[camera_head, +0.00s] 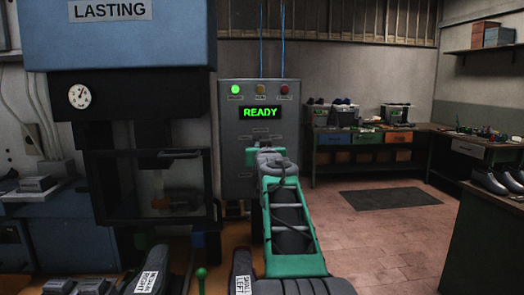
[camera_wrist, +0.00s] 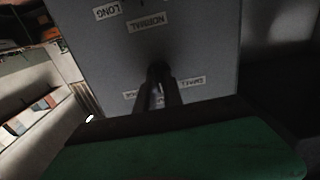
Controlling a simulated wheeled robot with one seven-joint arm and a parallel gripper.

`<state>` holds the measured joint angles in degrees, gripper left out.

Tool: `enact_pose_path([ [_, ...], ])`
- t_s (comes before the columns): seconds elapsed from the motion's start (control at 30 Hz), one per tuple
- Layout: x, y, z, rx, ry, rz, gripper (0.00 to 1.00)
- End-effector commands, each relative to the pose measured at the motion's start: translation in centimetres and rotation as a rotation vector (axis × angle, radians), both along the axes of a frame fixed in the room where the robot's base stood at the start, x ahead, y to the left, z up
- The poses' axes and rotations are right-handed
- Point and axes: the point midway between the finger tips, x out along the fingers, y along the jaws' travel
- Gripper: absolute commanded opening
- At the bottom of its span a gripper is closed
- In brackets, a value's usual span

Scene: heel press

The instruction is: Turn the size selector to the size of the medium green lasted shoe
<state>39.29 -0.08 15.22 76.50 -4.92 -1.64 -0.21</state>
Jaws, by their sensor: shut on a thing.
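The grey control panel (camera_head: 237,130) has a green READY display, and my arm reaches up to its lower part. In the wrist view my gripper (camera_wrist: 165,95) is shut on a dark knob, the size selector (camera_wrist: 158,72), at the panel face. The knob is mostly covered by the fingers, so its pointing direction cannot be told. Small upside-down labels lie below it, partly unreadable.
The blue lasting press (camera_head: 120,35) with a gauge stands left of the panel. A green-knobbed lever (camera_head: 201,273) rises at the bottom. LONG and NORMAL labels (camera_wrist: 147,23) sit upside down on the panel. A workbench (camera_head: 372,145) stands at the back; the floor at right is open.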

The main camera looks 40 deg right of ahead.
Motion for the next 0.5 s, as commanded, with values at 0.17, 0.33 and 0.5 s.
enact_pose_path([
  [0.17,0.01,-0.01,-0.03,0.001,0.001,0.0,0.0],
  [0.33,0.01,-0.01,-0.03,0.001,0.0,0.0,0.17],
  [0.5,-0.01,-0.01,-0.02,0.001,0.0,0.0,0.31],
])
